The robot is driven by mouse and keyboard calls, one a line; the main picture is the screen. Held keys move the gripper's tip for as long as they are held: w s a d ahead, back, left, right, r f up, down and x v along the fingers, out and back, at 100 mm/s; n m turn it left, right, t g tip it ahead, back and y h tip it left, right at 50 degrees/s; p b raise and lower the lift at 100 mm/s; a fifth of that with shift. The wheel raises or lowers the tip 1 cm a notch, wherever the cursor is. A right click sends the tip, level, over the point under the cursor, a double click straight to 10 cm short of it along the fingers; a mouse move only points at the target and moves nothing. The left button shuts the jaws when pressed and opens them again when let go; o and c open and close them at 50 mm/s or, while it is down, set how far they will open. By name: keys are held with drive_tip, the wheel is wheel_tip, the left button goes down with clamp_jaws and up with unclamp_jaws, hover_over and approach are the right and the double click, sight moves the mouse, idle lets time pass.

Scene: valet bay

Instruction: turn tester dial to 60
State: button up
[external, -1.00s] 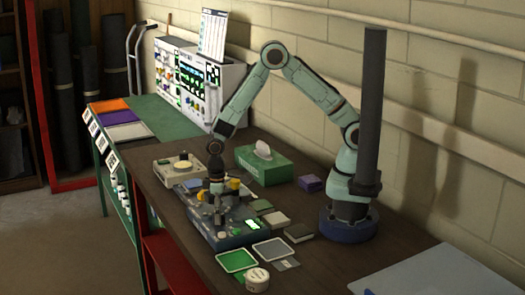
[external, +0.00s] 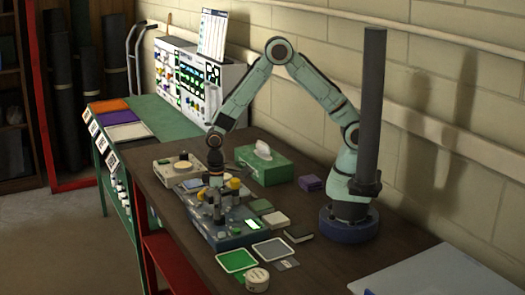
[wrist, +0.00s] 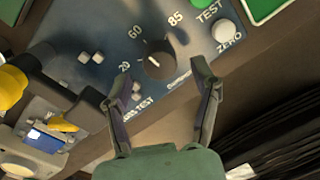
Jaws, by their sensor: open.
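The blue tester panel (wrist: 85,35) fills the upper left of the wrist view, with printed marks 20, 60 and 85 around a dark round dial (wrist: 157,62). A short pale mark shows on the dial's face, on the side toward the 20; its exact reading is unclear. My gripper (wrist: 163,76) is open, one finger on each side of the dial's lower part, apart from it as far as I can see. In the external view the tester (external: 240,238) lies on the bench, with my gripper (external: 217,205) over it; the dial is hard to make out there.
A white ZERO knob (wrist: 226,32) and a green TEST button (wrist: 205,4) sit beside the dial. Yellow-topped parts (wrist: 12,88) stand at the left. A green tissue box (external: 264,166) is behind the tester; green and grey cards (external: 237,260) lie in front.

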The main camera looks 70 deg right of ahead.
wheel_tip(320, 180, up, 10)
drive_tip(key=shift+d, duration=0.3)
drive_tip(key=shift+w, duration=0.1)
drive_tip(key=s+d+r+m+t, duration=0.1)
drive_tip(key=s+d+r+t, duration=0.1)
drive_tip(key=d+r, duration=0.3)
drive_tip(key=s+d+r+m+t, duration=0.1)
drive_tip(key=s+d+r, duration=0.2)
drive_tip(key=r, duration=0.4)
drive_tip(key=s+d+f+g, duration=0.1)
drive_tip(key=s, duration=0.7)
drive_tip(key=s+d+f+g, duration=0.1)
drive_tip(key=s+f+g, duration=0.1)
drive_tip(key=s, duration=0.6)
drive_tip(key=shift+s+d, duration=0.25)
drive_tip(key=shift+d, duration=0.1)
idle(0.6)
